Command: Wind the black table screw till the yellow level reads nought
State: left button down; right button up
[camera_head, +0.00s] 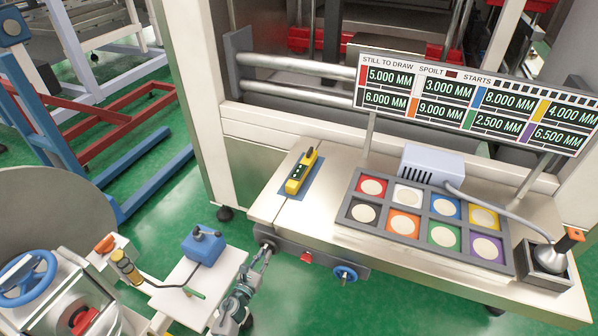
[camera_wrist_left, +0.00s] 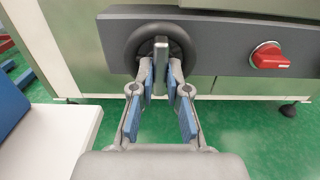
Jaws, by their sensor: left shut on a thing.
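The black table screw (camera_head: 266,246) is a dark round wheel on the grey front rail below the steel table. It shows larger in the left wrist view (camera_wrist_left: 132,48), with a flat metal bar standing out at its middle. My left gripper (camera_head: 262,260) is at this wheel. In the left wrist view my left gripper (camera_wrist_left: 161,82) has its blue-padded fingers closed on the bar from both sides. The yellow level (camera_head: 301,170) lies on a blue strip on the table top; its reading is too small to tell. My right gripper is not in view.
A red knob (camera_head: 307,257) and a blue handwheel (camera_head: 345,273) sit right of the screw on the same rail. A grey tray (camera_head: 345,222) of coloured squares and a display board (camera_head: 478,105) stand right. A white side table (camera_head: 178,305) stands left.

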pick_arm(q)
jog(key=m+b, duration=0.2)
jog(key=m, duration=0.1)
jog(key=shift+f+m, duration=0.1)
jog(key=shift+m, duration=0.8)
